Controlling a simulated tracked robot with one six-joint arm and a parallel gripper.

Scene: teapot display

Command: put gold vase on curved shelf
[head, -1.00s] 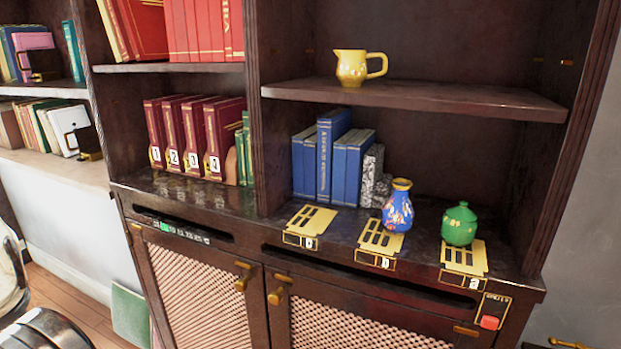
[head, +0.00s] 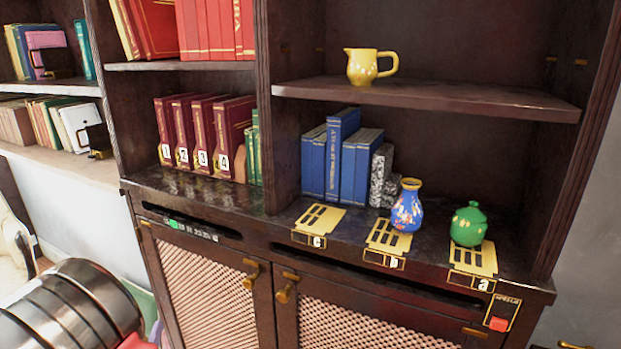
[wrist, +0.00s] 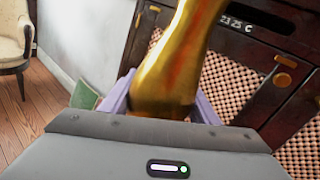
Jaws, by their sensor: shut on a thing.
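The gold vase (wrist: 177,60) fills the middle of the wrist view, its upper part cut off by the frame's top edge. My gripper (wrist: 161,103) is shut on it, with a pale purple finger on each side. The vase cannot be made out with certainty in the head view. A dark wooden shelf (head: 480,98) crosses the right bay of the cabinet, its front edge bending at the right. A yellow jug (head: 363,68) stands near its left end, and the rest of its top is bare.
Below the shelf, a blue vase (head: 407,207) and a green lidded pot (head: 468,224) stand by lettered gold plates. Blue books (head: 342,155) stand behind. The gold plate marked c (head: 319,218) is bare. Uprights bound the bay. A chair (wrist: 12,42) stands at left.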

